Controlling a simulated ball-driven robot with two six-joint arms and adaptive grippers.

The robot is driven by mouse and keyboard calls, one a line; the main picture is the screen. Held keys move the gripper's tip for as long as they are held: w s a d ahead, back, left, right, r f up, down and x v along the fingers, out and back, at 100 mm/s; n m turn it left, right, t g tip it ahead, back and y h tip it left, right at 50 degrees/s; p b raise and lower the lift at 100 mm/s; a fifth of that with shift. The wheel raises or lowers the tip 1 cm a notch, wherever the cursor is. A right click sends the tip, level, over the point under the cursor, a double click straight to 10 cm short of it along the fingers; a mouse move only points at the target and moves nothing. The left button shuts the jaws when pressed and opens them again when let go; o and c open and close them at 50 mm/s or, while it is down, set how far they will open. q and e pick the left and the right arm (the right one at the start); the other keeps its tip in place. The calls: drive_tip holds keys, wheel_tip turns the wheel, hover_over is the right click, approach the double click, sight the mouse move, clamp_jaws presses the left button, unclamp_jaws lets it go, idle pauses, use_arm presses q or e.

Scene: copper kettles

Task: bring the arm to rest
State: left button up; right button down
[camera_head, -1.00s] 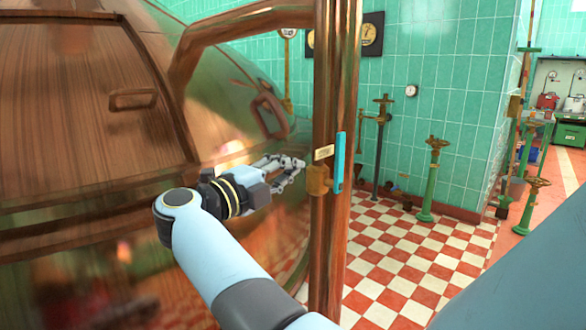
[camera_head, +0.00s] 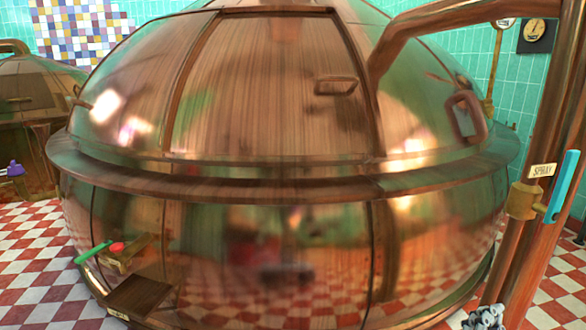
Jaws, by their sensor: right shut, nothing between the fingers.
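My right gripper (camera_head: 486,317) shows only in part at the bottom edge, right of centre. Its grey fingers are shut with nothing seen between them. It is below and left of the spray valve (camera_head: 526,200), apart from it, close to the copper pipe's lower part. The rest of my right arm is out of view. My left gripper is not in view.
A large copper kettle (camera_head: 270,110) fills the middle. A copper pipe (camera_head: 548,130) with a blue lever (camera_head: 563,187) and a "SPRAY" label (camera_head: 542,171) stands at right. A green lever (camera_head: 93,252) is at lower left. Checkered floor (camera_head: 30,240) is clear at left.

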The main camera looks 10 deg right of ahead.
drive_tip(key=s+a+f+n+y, duration=0.2)
drive_tip(key=s+f+n+y, duration=0.25)
drive_tip(key=f, duration=0.35)
drive_tip(key=s+a+f+n+g+y, duration=0.1)
drive_tip(key=s+a+f+n+y, duration=0.1)
drive_tip(key=s+f+n+y, duration=0.45)
drive_tip(key=s+a+f+n+y, duration=0.15)
drive_tip(key=s+f, duration=0.25)
drive_tip(key=f, duration=0.6)
drive_tip(key=s+a+f+n+g+y, duration=0.1)
drive_tip(key=s+f+g, duration=0.5)
drive_tip(key=s, duration=0.8)
drive_tip(key=s+f+n+g+y, duration=0.1)
drive_tip(key=s+f+n+g, duration=0.3)
drive_tip(key=s, duration=1.1)
wheel_tip(320, 180, down, 3)
drive_tip(key=shift+a+g, duration=0.4)
drive_tip(key=shift+g, duration=0.6)
drive_tip(key=shift+n, duration=0.25)
